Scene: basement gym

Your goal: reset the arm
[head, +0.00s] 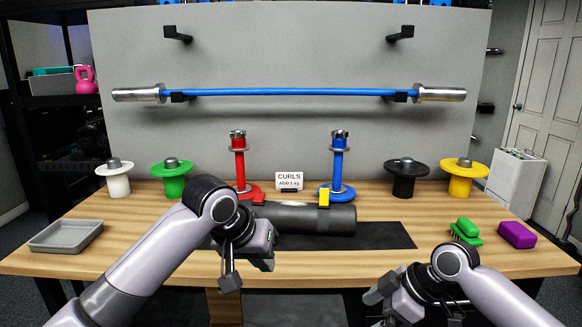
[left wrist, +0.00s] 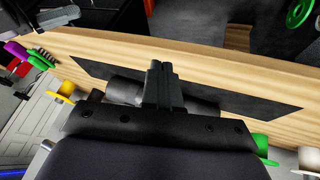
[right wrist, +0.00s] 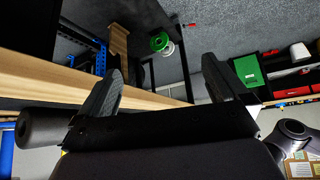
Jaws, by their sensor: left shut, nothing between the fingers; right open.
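My left gripper (head: 231,280) is over the front part of the wooden table, left of the middle, in front of the black roller. In the left wrist view its fingers (left wrist: 163,82) are pressed together with nothing between them. My right gripper (head: 378,305) is low in front of the table's front edge, right of the middle. In the right wrist view its fingers (right wrist: 162,85) stand wide apart, with nothing between them. The right gripper's fingertips are only partly clear in the head view.
The wooden table (head: 130,257) holds a grey tray (head: 66,236), a black mat (head: 385,236), a black roller (head: 320,219), red (head: 239,165) and blue (head: 337,165) stands, coloured weights, a green brush (head: 466,231) and a purple block (head: 517,235). A blue bar (head: 290,92) hangs on the wall behind.

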